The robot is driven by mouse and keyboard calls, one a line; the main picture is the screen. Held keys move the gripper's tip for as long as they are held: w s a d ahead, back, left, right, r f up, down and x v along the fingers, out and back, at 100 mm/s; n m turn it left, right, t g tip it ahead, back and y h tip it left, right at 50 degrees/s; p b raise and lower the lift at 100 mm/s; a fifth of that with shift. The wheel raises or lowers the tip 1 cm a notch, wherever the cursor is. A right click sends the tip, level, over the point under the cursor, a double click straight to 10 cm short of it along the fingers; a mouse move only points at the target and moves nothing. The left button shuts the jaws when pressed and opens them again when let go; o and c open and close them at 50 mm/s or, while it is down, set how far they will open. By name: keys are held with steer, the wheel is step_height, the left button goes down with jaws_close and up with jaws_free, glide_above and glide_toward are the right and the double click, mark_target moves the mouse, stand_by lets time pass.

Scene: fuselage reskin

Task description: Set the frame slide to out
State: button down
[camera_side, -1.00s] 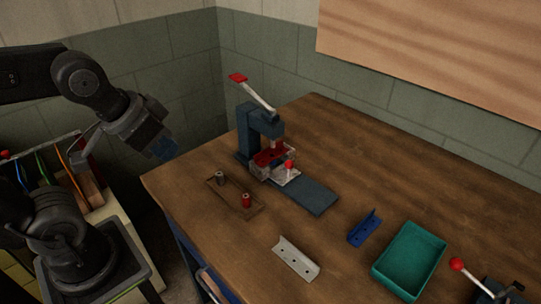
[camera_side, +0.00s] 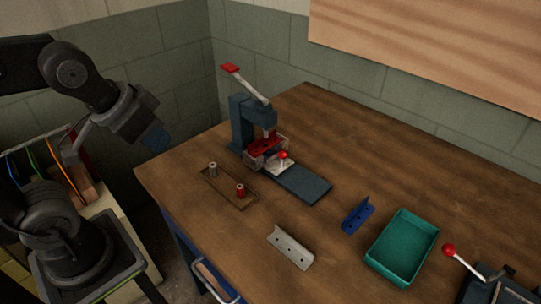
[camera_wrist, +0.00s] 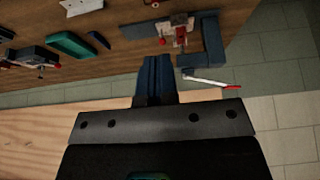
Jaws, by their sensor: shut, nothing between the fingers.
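The frame slide is a pale carriage (camera_side: 274,168) with a red ball knob (camera_side: 283,155). It sits on a flat blue-grey rail (camera_side: 305,185), at the rail's rear end under the press (camera_side: 240,125). The front of the rail is bare. A red part (camera_side: 264,146) lies just above the carriage, under the press head. In the wrist view the press (camera_wrist: 213,40) and the red knob (camera_wrist: 162,41) show small near the top. My gripper (camera_side: 157,140) is shut and empty, in the air left of the bench, well apart from the slide. Its blue fingers (camera_wrist: 155,75) are together in the wrist view.
The press lever (camera_side: 250,87) stands raised with a red grip. A wooden holder (camera_side: 226,189) with two small spools, a pale angle bracket (camera_side: 290,247), a blue bracket (camera_side: 357,216), a green tray (camera_side: 372,253) and a red-knobbed lever device (camera_side: 480,285) are on the bench.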

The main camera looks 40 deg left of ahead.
steer(key=c, duration=1.7)
jaws_free()
steer(key=shift+r, duration=0.1)
steer(key=shift+o, duration=0.6)
steer(key=shift+w+r, duration=0.2)
steer(key=shift+w, duration=0.15)
steer(key=o, duration=0.5)
steer(key=shift+g, duration=0.8)
steer(key=w+r, duration=0.1)
steer(key=w, duration=0.3)
steer(key=w+r, duration=0.1)
steer(key=w, duration=0.1)
steer(key=shift+w+d+r, duration=0.25)
steer(key=shift+r, duration=0.1)
steer(key=shift+c, duration=0.2)
steer(key=shift+o, duration=1)
steer(key=w+d+g+y, duration=0.1)
steer(key=w, duration=0.7)
steer(key=shift+w+d+n+g, duration=0.15)
steer(key=shift+w+n+g, duration=0.15)
steer(key=shift+w+g, duration=0.1)
steer(key=n+g+y, duration=0.1)
steer(key=g+y, duration=0.2)
glide_above(284, 152)
steer(key=d, duration=0.4)
step_height(284, 152, down, 11)
steer(key=x, duration=0.8)
steer(key=w+x, duration=0.1)
steer(key=x, duration=0.4)
